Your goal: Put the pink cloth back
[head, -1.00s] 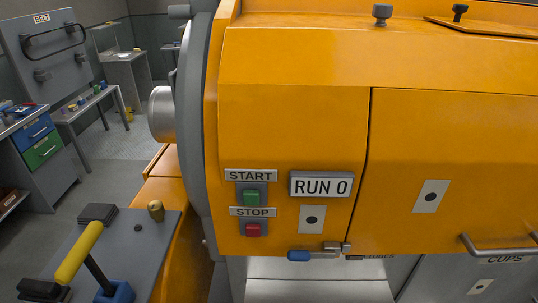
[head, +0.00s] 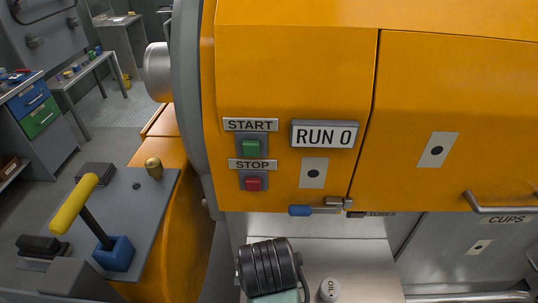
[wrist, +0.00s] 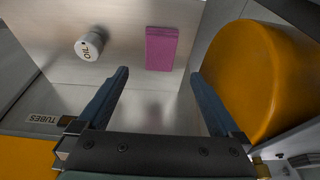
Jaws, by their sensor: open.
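The pink cloth (wrist: 161,48) lies flat and folded on the pale metal surface in the wrist view, beyond my fingertips and roughly between their lines. My gripper (wrist: 158,76) is open and empty, with its two blue-grey fingers spread wide. The cloth is apart from both fingers. In the head view my dark wrist shows at the bottom edge, above the metal surface, and the cloth cannot be seen there.
A small white container marked OIL (wrist: 90,46) stands left of the cloth. A rounded orange housing (wrist: 260,80) rises close to the right finger. In the head view the orange machine (head: 290,65) overhangs the metal shelf (head: 360,262). A yellow-handled lever (head: 75,203) stands at left.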

